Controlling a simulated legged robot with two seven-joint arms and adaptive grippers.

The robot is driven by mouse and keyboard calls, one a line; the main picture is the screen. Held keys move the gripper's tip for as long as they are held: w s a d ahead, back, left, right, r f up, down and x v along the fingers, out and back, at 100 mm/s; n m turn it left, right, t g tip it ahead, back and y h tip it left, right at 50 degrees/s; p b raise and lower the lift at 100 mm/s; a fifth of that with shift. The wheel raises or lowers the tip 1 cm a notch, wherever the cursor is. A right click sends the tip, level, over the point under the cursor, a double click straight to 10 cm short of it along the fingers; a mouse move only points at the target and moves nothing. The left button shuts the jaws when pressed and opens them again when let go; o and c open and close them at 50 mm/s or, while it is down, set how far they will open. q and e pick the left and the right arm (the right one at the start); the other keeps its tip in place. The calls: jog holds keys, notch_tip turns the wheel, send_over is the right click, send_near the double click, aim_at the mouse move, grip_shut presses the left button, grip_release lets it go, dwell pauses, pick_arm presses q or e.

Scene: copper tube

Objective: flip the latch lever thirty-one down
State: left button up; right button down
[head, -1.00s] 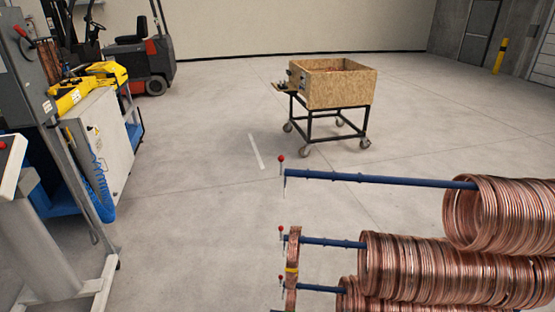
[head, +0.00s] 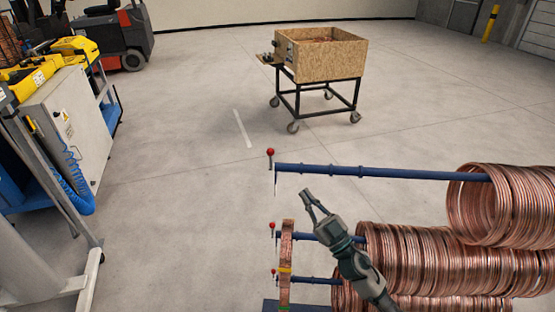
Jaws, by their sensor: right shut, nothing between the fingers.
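Three blue rods carry copper tube coils, and each has a small latch lever with a red ball at its left tip. The top lever (head: 270,153) stands with its ball up, above the rod end. The middle lever (head: 272,227) and the lower lever (head: 274,272) also show red balls up. No number is readable, so I cannot tell which is thirty-one. My right gripper (head: 307,196) is shut and empty. In the picture it is below the top rod (head: 350,171), right of the levers, and its arm covers part of the middle rod. My left gripper is out of view.
Large copper coils (head: 410,248) fill the lower right, with a thin coil (head: 286,250) near the middle rod's tip. A wooden box on a wheeled frame (head: 325,60) stands behind. A white cabinet (head: 75,120) is at left. The floor between is clear.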

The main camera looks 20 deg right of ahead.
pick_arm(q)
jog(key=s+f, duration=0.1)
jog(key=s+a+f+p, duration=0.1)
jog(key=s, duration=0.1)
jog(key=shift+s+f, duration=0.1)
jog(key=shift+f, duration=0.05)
pick_arm(e)
jog(key=w+f+x, duration=0.1)
jog(key=f+x, duration=0.1)
jog(key=x, duration=1.1)
jog(key=shift+w+f, duration=0.25)
jog(key=shift+w, duration=0.2)
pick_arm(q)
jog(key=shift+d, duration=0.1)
pick_arm(e)
jog(key=shift+d, duration=0.15)
pick_arm(q)
jog(key=shift+p, duration=0.35)
pick_arm(e)
jog(key=shift+d, duration=0.1)
